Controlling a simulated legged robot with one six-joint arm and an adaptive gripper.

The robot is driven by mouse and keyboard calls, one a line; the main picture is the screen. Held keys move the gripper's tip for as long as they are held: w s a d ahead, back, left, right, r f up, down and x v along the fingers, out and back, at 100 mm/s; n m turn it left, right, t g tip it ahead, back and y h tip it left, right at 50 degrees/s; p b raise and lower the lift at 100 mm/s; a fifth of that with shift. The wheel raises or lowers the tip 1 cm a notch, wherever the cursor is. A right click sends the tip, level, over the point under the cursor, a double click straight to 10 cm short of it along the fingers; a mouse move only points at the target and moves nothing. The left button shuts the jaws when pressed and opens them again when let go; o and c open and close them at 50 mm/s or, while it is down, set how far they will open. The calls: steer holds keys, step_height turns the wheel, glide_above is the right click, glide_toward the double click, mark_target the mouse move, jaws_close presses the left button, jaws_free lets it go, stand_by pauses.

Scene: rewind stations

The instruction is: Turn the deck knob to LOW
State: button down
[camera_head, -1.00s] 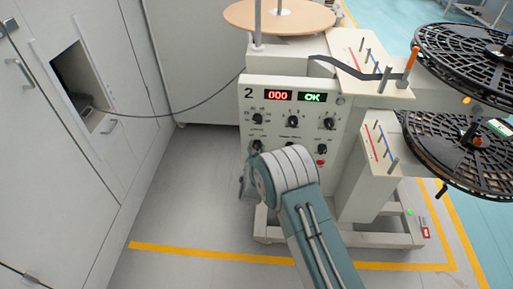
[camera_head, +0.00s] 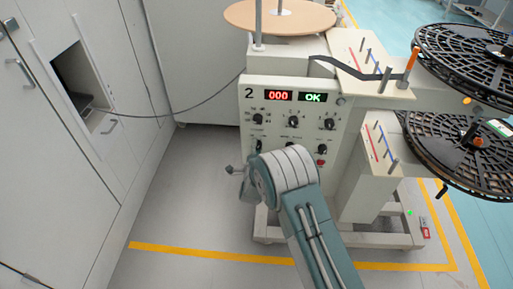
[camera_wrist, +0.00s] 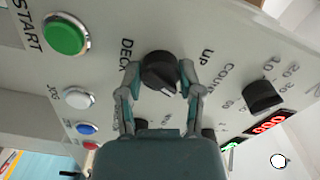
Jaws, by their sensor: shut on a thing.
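The deck knob (camera_wrist: 160,72) is a round black knob with a raised grip bar, on the cream control panel in the wrist view. The word DECK is beside it and UP is on its other side; other position labels are partly hidden by my gripper. My gripper (camera_wrist: 159,76) has a grey finger on each side of the knob and is shut on it. In the head view the knob (camera_head: 258,146) shows only partly above my arm, and most of the gripper is hidden behind the wrist.
A green START button (camera_wrist: 65,36), a white JOG button (camera_wrist: 77,97) and a blue button (camera_wrist: 87,128) sit near the knob. Another black knob (camera_wrist: 262,96) is farther along the panel. Black reels (camera_head: 465,65) stand at right. Floor to the left is clear.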

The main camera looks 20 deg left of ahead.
steer(key=shift+d+f+m, duration=0.1)
steer(key=shift+f+m, duration=0.1)
steer(key=shift+m, duration=0.2)
steer(key=shift+c, duration=1.3)
jaws_free()
steer(key=v, duration=1.1)
steer(key=shift+s, duration=0.4)
